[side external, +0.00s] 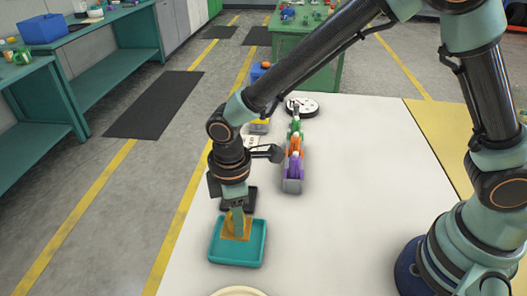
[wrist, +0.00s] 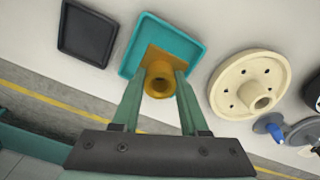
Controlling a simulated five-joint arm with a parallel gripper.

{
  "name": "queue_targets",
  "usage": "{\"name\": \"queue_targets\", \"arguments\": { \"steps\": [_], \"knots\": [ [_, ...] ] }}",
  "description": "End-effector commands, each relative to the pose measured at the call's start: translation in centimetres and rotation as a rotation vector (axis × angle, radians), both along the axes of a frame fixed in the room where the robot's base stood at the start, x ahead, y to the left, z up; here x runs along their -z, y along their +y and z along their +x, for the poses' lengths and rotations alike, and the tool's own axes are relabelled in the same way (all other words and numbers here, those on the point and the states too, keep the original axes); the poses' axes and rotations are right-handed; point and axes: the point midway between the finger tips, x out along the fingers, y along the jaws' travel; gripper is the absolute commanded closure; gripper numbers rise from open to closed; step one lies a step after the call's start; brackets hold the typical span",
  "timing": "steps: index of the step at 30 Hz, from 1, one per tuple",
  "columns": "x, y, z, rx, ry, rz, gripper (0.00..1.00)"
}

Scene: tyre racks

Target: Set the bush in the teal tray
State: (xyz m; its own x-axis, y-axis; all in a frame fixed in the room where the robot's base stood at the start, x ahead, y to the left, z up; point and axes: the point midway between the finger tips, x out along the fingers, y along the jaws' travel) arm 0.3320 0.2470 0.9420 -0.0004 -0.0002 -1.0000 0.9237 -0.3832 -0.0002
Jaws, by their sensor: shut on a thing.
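The bush (side external: 236,229) is a golden-brown sleeve with a square flange at its lower end. My gripper (side external: 237,207) points down and is shut on the bush's sleeve. In the wrist view the bush (wrist: 158,78) stands between the two green fingers (wrist: 158,84). The teal tray (side external: 237,262) is a shallow square tray near the table's left edge. It also shows in the wrist view (wrist: 193,46), behind the bush. The flange is within the tray's outline in both views. I cannot tell whether it touches the tray floor.
A black tray (wrist: 87,33) lies just beyond the teal tray. A cream flanged wheel (wrist: 235,72) lies on its near side. A grey rack (side external: 292,186) with purple, orange and green pieces stands to the right, with a round dial (side external: 302,106) behind. The white table's middle is clear.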

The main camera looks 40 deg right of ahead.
Motion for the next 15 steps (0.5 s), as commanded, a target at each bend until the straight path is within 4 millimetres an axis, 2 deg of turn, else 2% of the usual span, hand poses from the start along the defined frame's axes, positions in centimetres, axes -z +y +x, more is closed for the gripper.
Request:
{"name": "queue_targets", "arguments": {
  "steps": [5,12,15],
  "knots": [
    [1.3,0.0,0.0,0.0,0.001,-0.001,1.0],
    [4.3,0.0,0.0,0.0,0.0,-0.001,1.0],
    [4.5,0.0,0.0,0.0,-0.001,0.001,1.0]
  ]
}}
